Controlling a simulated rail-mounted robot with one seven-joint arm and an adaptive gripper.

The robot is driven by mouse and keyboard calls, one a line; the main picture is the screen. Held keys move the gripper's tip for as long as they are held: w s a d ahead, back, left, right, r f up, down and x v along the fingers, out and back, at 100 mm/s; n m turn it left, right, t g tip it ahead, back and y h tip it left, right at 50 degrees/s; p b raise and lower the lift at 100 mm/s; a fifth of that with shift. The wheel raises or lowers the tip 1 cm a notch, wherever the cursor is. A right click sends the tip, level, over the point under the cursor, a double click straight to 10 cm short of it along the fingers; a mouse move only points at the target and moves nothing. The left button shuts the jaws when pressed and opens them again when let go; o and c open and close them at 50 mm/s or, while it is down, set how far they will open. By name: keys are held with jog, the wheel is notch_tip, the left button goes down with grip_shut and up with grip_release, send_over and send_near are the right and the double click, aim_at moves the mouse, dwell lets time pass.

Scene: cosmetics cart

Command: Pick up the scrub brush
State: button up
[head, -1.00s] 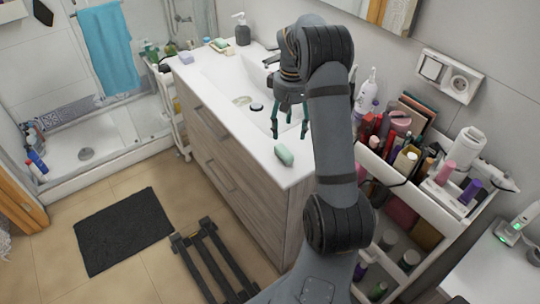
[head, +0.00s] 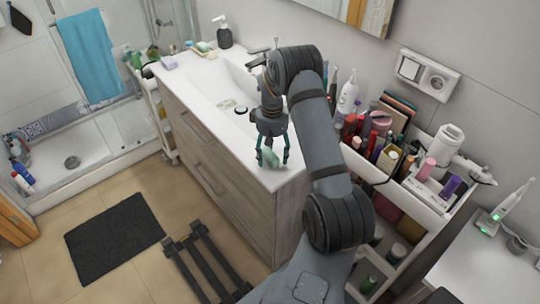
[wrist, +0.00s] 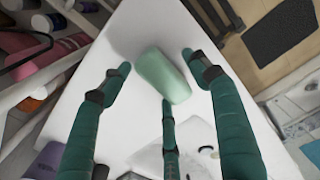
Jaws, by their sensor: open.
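A light green, rounded block, which appears to be the scrub brush (head: 271,157), lies on the white counter (head: 250,138) near its front right corner. In the wrist view the brush (wrist: 163,76) lies between my spread fingers, with white counter around it. My gripper (head: 271,163) is open above and around the brush, its green fingers pointing down. In the wrist view my gripper (wrist: 156,65) has two fingertips on either side of the brush and a third beside its lower edge. I cannot tell whether any finger touches it. Bristles are not visible.
The sink basin (head: 225,88) lies behind the gripper, with a faucet (head: 258,58). A crowded cosmetics cart (head: 415,197) stands to the right. A soap dispenser (head: 223,33) stands at the counter's far end. A dark mat (head: 115,238) lies on the floor.

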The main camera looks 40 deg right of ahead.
jog(key=c, duration=0.4)
jog(key=c, duration=0.9)
